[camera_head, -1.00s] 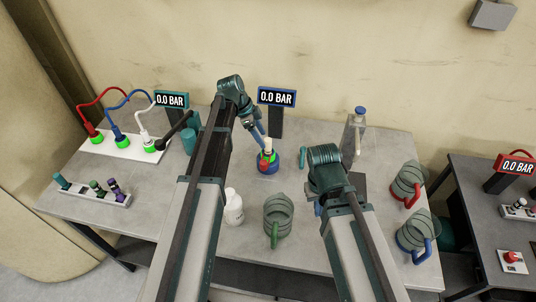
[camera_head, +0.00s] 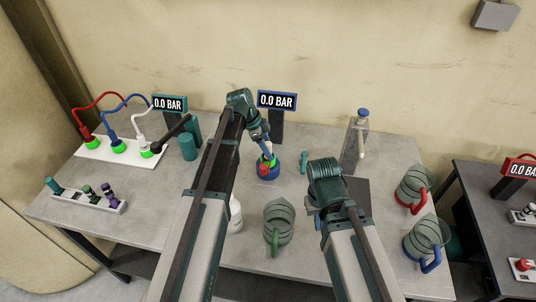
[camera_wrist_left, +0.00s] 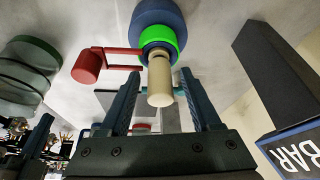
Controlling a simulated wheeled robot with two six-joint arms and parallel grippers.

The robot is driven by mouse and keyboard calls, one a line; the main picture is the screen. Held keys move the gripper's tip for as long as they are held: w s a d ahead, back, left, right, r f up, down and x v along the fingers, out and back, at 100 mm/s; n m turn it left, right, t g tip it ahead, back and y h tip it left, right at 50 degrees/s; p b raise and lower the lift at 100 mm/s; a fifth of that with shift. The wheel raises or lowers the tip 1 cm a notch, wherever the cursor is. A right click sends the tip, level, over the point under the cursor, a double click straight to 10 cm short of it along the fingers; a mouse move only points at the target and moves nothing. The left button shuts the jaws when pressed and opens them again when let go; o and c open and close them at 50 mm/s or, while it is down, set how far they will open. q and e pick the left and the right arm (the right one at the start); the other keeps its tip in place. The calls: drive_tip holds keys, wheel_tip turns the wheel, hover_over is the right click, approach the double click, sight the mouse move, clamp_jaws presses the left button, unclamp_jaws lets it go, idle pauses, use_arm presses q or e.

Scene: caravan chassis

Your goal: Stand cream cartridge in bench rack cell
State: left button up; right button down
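The cream cartridge (camera_wrist_left: 160,82) stands in the green ring of a round blue holder (camera_wrist_left: 160,18), which has a red lever (camera_wrist_left: 88,66) at its side. In the head view the blue holder (camera_head: 268,172) is on the middle of the bench. My left gripper (camera_wrist_left: 161,76) is over the holder, its two fingers open on either side of the cartridge with a gap visible. The pale bench rack (camera_head: 75,198) lies at the bench's left, holding a teal, a green and a purple cartridge. My right gripper (camera_head: 319,210) is low over the bench; its fingers are mostly hidden.
A green-handled jug (camera_head: 278,222) stands between my arms, and a white bottle (camera_head: 236,214) is partly behind my left arm. Red- and blue-handled jugs (camera_head: 413,188) (camera_head: 427,240) stand at right. A plug strip (camera_head: 118,150) with hoses is at back left. A dark bench is farther right.

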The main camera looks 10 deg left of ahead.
use_arm(q)
clamp_jaws()
idle(0.3)
wheel_tip(320, 180, up, 10)
drive_tip(key=p, duration=1)
